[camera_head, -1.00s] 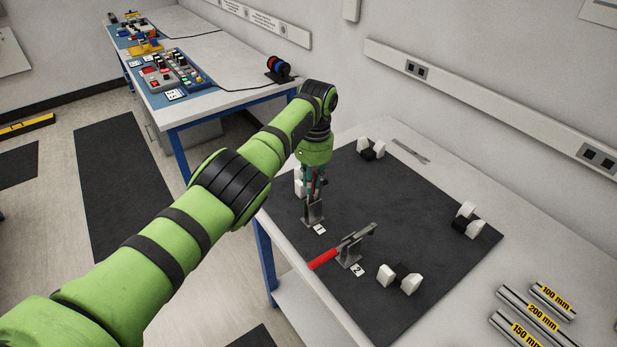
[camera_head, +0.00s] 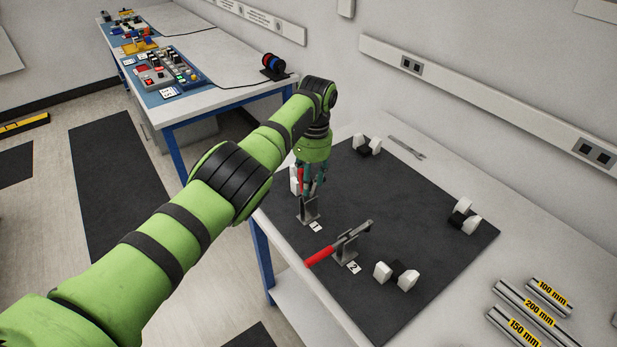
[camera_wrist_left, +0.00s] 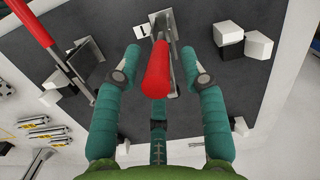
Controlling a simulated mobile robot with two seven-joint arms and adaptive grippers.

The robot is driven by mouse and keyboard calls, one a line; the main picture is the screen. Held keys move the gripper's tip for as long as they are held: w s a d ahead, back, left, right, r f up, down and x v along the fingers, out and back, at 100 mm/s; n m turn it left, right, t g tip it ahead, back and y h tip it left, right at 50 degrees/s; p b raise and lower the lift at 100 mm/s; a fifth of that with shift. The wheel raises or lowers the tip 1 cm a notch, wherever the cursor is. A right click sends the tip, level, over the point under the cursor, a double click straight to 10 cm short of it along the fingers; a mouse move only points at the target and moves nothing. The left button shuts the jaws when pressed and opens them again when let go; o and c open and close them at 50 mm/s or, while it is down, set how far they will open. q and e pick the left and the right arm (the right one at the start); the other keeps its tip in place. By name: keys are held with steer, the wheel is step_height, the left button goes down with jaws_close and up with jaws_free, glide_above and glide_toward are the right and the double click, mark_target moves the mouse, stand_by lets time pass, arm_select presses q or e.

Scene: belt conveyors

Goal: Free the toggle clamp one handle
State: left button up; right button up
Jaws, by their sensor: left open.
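Toggle clamp one stands at the mat's left edge beside label 1, its grey base (camera_head: 308,211) below my gripper. Its red handle (camera_head: 300,181) stands upright. In the left wrist view the handle (camera_wrist_left: 157,72) points towards the camera, between my spread fingers, with a gap on both sides. My left gripper (camera_head: 313,188) is open above the clamp and points down; its fingers also show in the left wrist view (camera_wrist_left: 160,72). Toggle clamp two (camera_head: 345,245) stands nearer, its red handle (camera_head: 319,256) lying low over the table edge. My right gripper is not in view.
White-and-black blocks stand on the dark mat (camera_head: 400,195), at the back (camera_head: 367,146), right (camera_head: 463,216) and front (camera_head: 397,274). A wrench (camera_head: 407,147) and labelled metal bars (camera_head: 525,310) lie beside the mat. The mat's middle is clear.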

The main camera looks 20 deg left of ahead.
arm_select(q)
step_height(320, 180, up, 8)
steer(key=shift+w+d, duration=0.2)
steer(key=shift+w, duration=0.1)
steer(key=shift+c, duration=0.4)
